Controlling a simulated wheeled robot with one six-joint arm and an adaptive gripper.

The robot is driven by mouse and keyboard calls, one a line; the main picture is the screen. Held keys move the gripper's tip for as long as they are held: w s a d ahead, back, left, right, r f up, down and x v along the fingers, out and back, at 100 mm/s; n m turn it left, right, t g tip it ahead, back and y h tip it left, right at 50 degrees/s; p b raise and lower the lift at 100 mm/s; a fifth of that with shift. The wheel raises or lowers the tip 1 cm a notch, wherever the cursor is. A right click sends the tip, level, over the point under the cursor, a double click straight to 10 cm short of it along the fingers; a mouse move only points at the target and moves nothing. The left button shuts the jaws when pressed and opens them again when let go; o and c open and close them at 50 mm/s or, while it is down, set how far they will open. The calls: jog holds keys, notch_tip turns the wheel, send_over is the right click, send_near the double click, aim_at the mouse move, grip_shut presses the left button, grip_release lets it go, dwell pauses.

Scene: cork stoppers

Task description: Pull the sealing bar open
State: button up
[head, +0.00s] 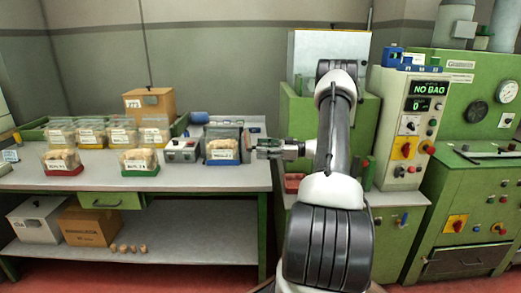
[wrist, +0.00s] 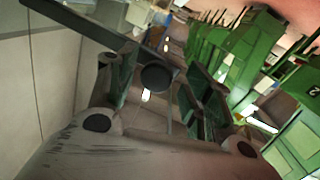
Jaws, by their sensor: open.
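The sealer (head: 182,150) stands on the grey bench, with a dark upright part behind a bag of corks (head: 222,150). My gripper (head: 254,148) points left, just right of this bag, at the sealer's right end. In the wrist view its two fingers (wrist: 160,98) are apart. A dark bar (wrist: 85,25), which looks like the sealing bar, runs in from the upper left. It ends in a round black knob (wrist: 157,78) that appears between the fingers. I cannot tell whether the fingers touch it. The bar's position is unclear in the head view.
Several cork bags in clear bins stand at the bench's left, including one on a red tray (head: 63,171) and one on a green tray (head: 140,171). A cardboard box (head: 150,104) stands behind. A control panel (head: 410,130) reading "NO BAG" stands right of my arm.

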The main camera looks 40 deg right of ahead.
jog(key=v, duration=1.1)
